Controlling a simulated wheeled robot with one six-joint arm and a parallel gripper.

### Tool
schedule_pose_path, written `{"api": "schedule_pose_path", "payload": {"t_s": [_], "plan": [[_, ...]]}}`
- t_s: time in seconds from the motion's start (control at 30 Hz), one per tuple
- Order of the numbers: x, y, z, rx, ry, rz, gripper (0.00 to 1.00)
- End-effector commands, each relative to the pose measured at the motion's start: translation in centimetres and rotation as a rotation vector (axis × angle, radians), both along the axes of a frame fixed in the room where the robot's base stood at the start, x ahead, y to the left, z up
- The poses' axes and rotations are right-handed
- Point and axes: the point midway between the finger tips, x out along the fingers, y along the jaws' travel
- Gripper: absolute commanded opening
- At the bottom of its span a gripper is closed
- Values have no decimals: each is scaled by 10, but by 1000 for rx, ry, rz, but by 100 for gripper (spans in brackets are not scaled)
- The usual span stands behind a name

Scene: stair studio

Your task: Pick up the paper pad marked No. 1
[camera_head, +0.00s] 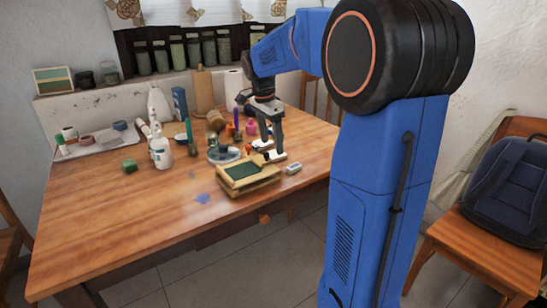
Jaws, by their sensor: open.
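No marking No. 1 is legible, so I cannot tell for sure which thing is the paper pad. A low, pale stack with a dark green top (243,171) lies near the table's front edge, right of the middle; it may be a pad or a box. My gripper (272,156) is open and points down, just behind and to the right of this stack. No object shows clearly between its fingers. A small whitish block (294,169) lies just right of the stack.
Behind the stack are a round dish (224,155) and several small coloured items. White bottle (161,152), green block (130,166) and a tray with tape rolls (82,150) stand farther left. The wooden table's (110,220) front left is clear. A chair with a backpack (512,185) stands right.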

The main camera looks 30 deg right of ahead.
Motion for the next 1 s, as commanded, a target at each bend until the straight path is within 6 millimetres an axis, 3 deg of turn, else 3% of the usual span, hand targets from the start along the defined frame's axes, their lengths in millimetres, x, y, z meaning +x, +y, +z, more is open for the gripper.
{"api": "schedule_pose_path", "payload": {"t_s": [0.23,0.57,0.7,0.77,1.0], "plan": [[-2,-3,-32,1,2,0,67],[-1,-4,-37,1,0,0,67],[-2,-4,-37,1,0,0,34],[-1,-4,-37,1,0,0,22],[-1,-4,-36,1,-1,0,22]]}}
